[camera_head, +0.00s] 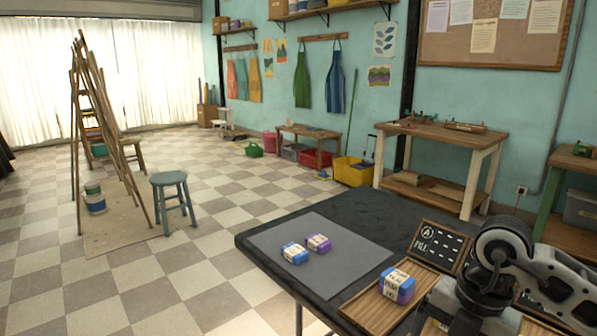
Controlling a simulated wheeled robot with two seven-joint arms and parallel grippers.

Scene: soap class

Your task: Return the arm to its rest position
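My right arm comes in at the lower right, over the black-topped table (345,205). Its grey and black wrist hangs over the right part of the table. The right gripper (455,305) is partly visible at the bottom, and its fingertips cannot be made out. A wrapped blue-purple soap (397,286) sits on a slatted wooden tray (370,308), just left of the gripper and apparently apart from it. A blue wrapped soap (295,253) and a purple one (318,243) lie side by side on a grey mat (345,265). My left arm and gripper are not in view.
A black sign (438,246) with white lettering stands behind the tray, close to my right arm. The mat's right part is clear. A stool (172,185) and easel (92,110) stand on the floor beyond. A wooden workbench (440,135) stands behind the table.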

